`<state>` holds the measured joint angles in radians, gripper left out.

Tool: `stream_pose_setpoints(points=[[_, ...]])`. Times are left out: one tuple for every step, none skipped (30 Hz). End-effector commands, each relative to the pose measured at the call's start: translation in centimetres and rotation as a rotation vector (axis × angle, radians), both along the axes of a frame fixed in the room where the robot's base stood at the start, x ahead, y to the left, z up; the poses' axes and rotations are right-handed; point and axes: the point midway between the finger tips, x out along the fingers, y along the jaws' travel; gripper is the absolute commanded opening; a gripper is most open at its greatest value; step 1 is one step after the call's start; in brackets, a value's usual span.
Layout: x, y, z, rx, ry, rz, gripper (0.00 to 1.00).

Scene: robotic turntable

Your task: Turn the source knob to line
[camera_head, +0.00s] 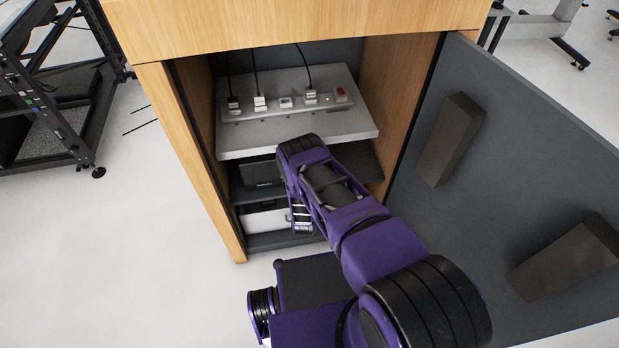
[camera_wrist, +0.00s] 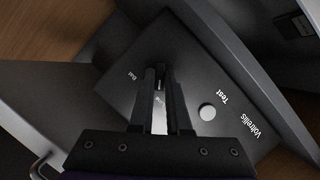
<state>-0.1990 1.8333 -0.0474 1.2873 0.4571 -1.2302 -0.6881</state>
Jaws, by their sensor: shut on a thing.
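In the wrist view, a dark device panel (camera_wrist: 190,70) carries the words "Test" and "Voltrellis" and a small label on the left that I cannot read surely. My gripper (camera_wrist: 161,78) points down at this panel left of "Test". Its two black fingers are shut on the source knob (camera_wrist: 159,85), which shows only as a sliver between them. The knob's pointing direction is hidden. A round pale button (camera_wrist: 207,112) sits right of the fingers, clear of them. In the head view, my arm reaches into the cabinet and hides my fingers and the knob.
The cabinet (camera_head: 178,130) has wooden sides and an open dark door (camera_head: 500,150) on the right. Its upper grey shelf (camera_head: 300,136) holds a power strip (camera_head: 275,112) with plugs and a red switch (camera_head: 340,93), close above my wrist. Open floor lies left.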

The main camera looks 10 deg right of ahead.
Motion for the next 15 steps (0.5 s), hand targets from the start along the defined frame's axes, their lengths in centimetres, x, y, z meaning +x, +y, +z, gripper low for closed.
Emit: stream_pose_setpoints(points=[[0.11, 0.16, 0.04, -0.023, -0.003, 0.005, 0.0], [0.1, 0.13, 0.03, -0.036, -0.002, 0.003, 0.0], [0.09, 0.11, 0.01, -0.052, -0.002, 0.003, 0.0], [0.09, 0.14, 0.0, -0.062, -0.002, 0.003, 0.0], [0.1, 0.16, 0.0, -0.071, -0.002, 0.003, 0.0], [0.09, 0.15, -0.02, -0.083, -0.002, 0.003, 0.0], [0.09, 0.15, -0.02, -0.091, -0.002, 0.002, 0.0], [0.09, 0.14, -0.02, -0.096, -0.002, 0.002, 0.0], [0.09, 0.13, -0.02, -0.103, -0.002, 0.002, 0.0], [0.1, 0.11, -0.02, -0.107, -0.002, 0.002, 0.0], [0.1, 0.1, -0.02, -0.11, -0.002, 0.002, 0.0], [0.1, 0.09, -0.02, -0.115, -0.002, 0.001, 0.0], [0.1, 0.08, -0.02, -0.117, -0.002, 0.001, 0.0], [0.1, 0.07, -0.01, -0.118, -0.001, 0.001, 0.0], [0.1, 0.06, -0.01, -0.12, -0.002, 0.001, 0.0]])
